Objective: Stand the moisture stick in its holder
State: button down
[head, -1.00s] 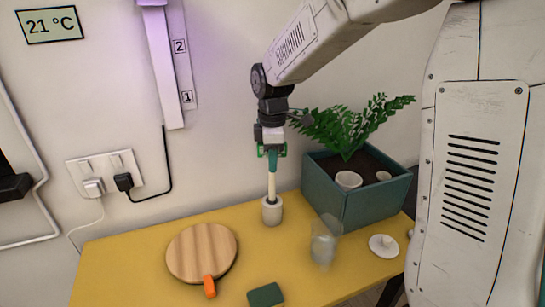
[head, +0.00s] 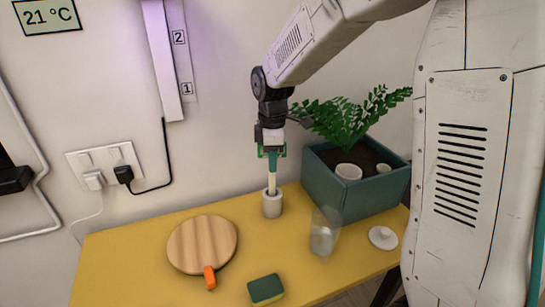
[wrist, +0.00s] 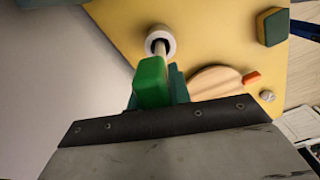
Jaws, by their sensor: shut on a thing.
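The moisture stick (head: 272,180) has a teal handle and a pale shaft and is upright in the head view. My gripper (head: 271,152) is shut on its teal handle, directly above the holder. The holder (head: 272,205) is a small pale grey cup on the yellow table near the wall. The stick's lower end is inside the holder's mouth; how deep is hidden. In the wrist view, the shaft (wrist: 160,48) runs into the dark opening of the holder (wrist: 162,36), and a green finger pad (wrist: 152,82) hides most of the handle.
A teal planter (head: 355,200) with a fern stands right of the holder. A clear glass (head: 322,238) and a white lid (head: 383,238) are in front of it. A round wooden board (head: 200,243), an orange item (head: 209,277) and a green sponge (head: 265,289) lie nearer the front.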

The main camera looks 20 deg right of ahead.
jog(key=shift+f, duration=1.8)
jog(key=c, duration=1.2)
grip_release()
jog(key=o, duration=0.6)
jog(key=shift+r, duration=4.5)
